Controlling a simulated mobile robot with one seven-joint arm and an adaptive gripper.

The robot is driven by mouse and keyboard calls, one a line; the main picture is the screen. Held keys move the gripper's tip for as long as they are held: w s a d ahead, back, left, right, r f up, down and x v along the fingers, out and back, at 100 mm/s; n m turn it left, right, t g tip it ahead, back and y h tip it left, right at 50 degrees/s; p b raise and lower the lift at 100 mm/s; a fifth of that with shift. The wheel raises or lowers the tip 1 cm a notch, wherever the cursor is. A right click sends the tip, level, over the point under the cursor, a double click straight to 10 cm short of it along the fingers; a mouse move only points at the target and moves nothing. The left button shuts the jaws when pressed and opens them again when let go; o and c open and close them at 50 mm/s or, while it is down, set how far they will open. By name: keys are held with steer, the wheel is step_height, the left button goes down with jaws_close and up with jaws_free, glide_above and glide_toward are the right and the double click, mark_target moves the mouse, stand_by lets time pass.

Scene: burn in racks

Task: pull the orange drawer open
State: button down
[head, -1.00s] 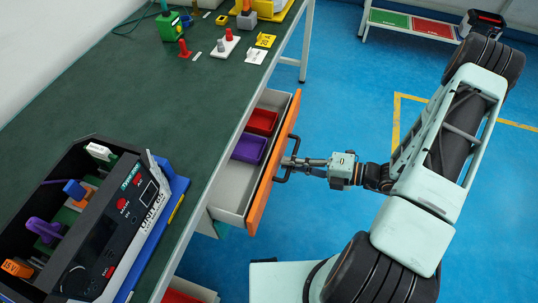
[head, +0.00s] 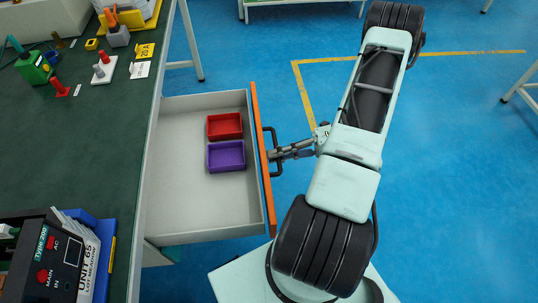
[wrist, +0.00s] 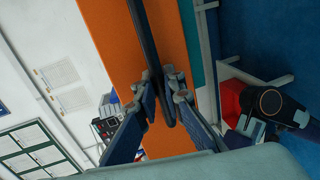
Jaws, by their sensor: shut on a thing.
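The orange drawer (head: 263,150) stands pulled well out from under the green-topped bench in the head view. Its grey inside (head: 190,200) shows, with a red tray (head: 225,126) and a purple tray (head: 226,156) in it. A dark bar handle (head: 272,168) is on its orange front. My gripper (head: 279,153) is shut on the handle. In the wrist view the fingers (wrist: 163,90) close around the dark handle (wrist: 146,35) in front of the orange panel (wrist: 105,40). The exact finger contact is partly hidden.
The green bench top (head: 70,140) carries a black test unit (head: 65,255) and several small parts. A bench leg (head: 190,40) stands behind the drawer. The blue floor (head: 450,170) to the right of my arm is clear.

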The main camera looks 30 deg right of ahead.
stand_by(0.3)
steer(key=c, duration=2.3)
jaws_free()
steer(key=v, duration=1.2)
steer(key=shift+d, duration=0.1)
